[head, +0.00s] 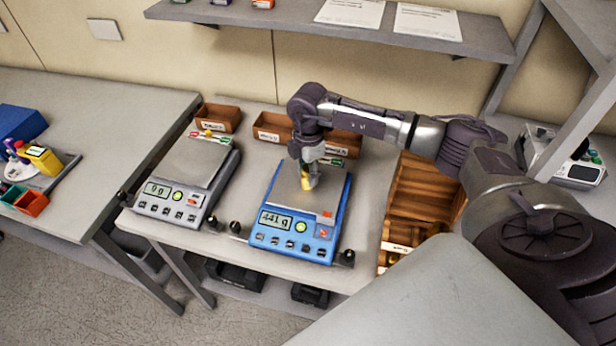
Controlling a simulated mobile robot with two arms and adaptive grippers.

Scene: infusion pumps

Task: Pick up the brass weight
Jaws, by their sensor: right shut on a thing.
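The brass weight (305,184) is a small gold piece at the plate of the blue scale (290,232). My right gripper (309,178) points down over that plate and is shut on the brass weight, hiding part of it. The blue scale's display shows a number that looks like 441 g. I cannot tell whether the weight still touches the plate. My left gripper is not in the head view.
A grey scale (196,165) reading 0 g stands left of the blue one. Brown bins (217,117) stand behind the scales, and a wooden rack (424,190) stands to the right. A shelf (340,24) hangs above. Small black knobs stand near the scales.

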